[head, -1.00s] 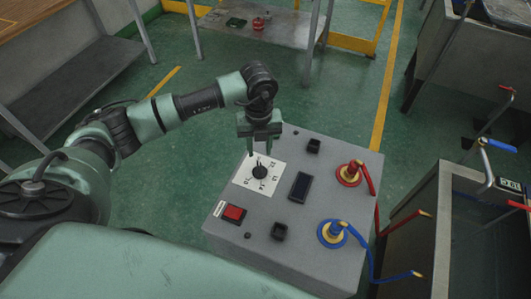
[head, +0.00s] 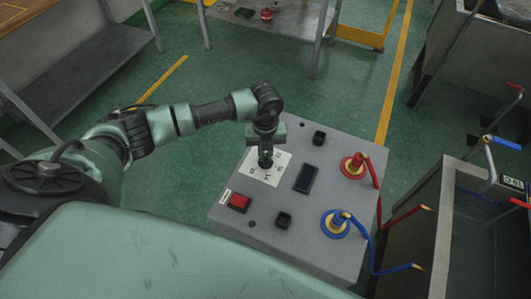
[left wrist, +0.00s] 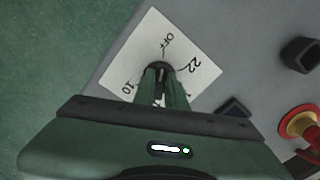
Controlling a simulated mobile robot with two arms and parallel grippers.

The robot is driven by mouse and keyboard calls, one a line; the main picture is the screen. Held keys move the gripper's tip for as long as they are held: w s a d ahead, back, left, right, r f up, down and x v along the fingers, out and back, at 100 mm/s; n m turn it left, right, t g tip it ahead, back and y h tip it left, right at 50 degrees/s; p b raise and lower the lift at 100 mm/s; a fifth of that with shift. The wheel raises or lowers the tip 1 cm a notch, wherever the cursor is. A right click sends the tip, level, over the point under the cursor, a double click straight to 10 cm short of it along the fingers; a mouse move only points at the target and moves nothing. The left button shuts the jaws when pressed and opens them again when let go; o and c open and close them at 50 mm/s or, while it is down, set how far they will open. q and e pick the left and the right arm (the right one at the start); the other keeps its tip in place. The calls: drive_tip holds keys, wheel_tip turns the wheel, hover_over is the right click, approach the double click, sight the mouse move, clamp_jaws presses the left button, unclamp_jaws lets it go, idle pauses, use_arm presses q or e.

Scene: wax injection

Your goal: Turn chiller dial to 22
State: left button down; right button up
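The chiller dial (left wrist: 160,68) is a small black knob on a white label plate (head: 272,175) on top of the grey chiller box (head: 230,208). In the left wrist view the plate (left wrist: 205,75) shows "OFF", "22" and "10"; another part is hidden by my gripper. My left gripper (head: 266,160) points down over the dial. In the left wrist view its two fingers (left wrist: 164,86) are close together on either side of the dial and appear shut on it. The dial's pointer is mostly hidden, so its setting is unclear. My right gripper is not in view.
The box top also carries a red switch (head: 239,202), a dark display (head: 306,178), two black sockets, a red hose fitting (head: 353,166) and a blue one (head: 336,224). Hoses run right to a metal tank (head: 452,225). Green floor lies left and behind.

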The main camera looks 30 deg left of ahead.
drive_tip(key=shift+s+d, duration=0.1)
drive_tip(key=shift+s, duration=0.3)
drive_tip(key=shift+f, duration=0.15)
use_arm(q)
drive_tip(key=m+b, duration=0.3)
drive_tip(key=m, duration=0.2)
drive_tip(key=shift+w+d+f+b, duration=0.1)
drive_tip(key=shift+f+b, duration=0.05)
drive_tip(key=shift+b, duration=0.25)
drive_tip(key=m+b, duration=0.2)
drive_tip(key=m, duration=0.1)
drive_tip(key=shift+d+m, duration=0.1)
drive_tip(key=shift+m, duration=0.2)
drive_tip(key=shift+m+b, duration=1.3)
drive_tip(key=shift+m, duration=0.2)
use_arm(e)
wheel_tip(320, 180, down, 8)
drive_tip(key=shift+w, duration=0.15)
use_arm(q)
drive_tip(key=shift+r, duration=0.2)
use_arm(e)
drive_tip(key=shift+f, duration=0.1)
use_arm(q)
drive_tip(key=c, duration=1.4)
unclamp_jaws()
drive_tip(key=shift+c, duration=0.2)
